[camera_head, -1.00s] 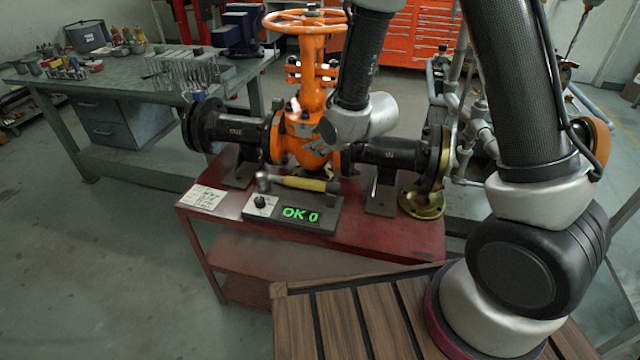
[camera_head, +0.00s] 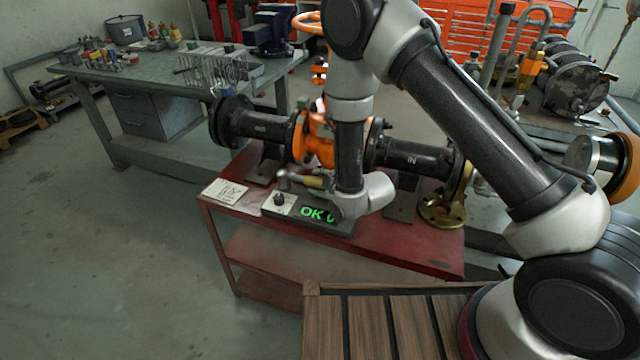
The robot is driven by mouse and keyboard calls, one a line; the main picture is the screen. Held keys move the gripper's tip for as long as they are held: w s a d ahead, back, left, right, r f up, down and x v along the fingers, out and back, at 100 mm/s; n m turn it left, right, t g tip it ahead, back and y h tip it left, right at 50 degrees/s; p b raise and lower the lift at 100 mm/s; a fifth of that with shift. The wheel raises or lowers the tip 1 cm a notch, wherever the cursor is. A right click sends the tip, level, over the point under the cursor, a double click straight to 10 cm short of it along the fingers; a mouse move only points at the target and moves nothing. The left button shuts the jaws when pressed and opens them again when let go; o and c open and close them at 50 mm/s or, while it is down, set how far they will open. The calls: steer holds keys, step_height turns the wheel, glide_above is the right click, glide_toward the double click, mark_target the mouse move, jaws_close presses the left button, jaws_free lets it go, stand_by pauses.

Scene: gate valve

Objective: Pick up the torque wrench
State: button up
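The torque wrench (camera_head: 316,181) lies across the top of a grey tester box with a green "OK" display (camera_head: 315,212). Its yellow grip shows in part, and its grey head (camera_head: 283,178) is at the left end. My wrist hides the right end of the wrench. My gripper (camera_head: 338,208) is low in front of the box's right part and covers some of the display. Its fingers are small and dark against the box, so I cannot tell whether they are open or touch the wrench.
The box stands on a red cart (camera_head: 400,240) with a paper card (camera_head: 225,191) at its left. Behind it are the orange gate valve (camera_head: 318,140) with black pipes and a brass flange (camera_head: 440,208). A workbench with tools (camera_head: 190,75) stands at the back left.

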steer(key=shift+w+a+f, duration=0.25)
steer(key=shift+w, duration=0.05)
steer(key=shift+c, duration=0.5)
jaws_close()
steer(key=shift+r, duration=0.1)
steer(key=shift+r, duration=0.15)
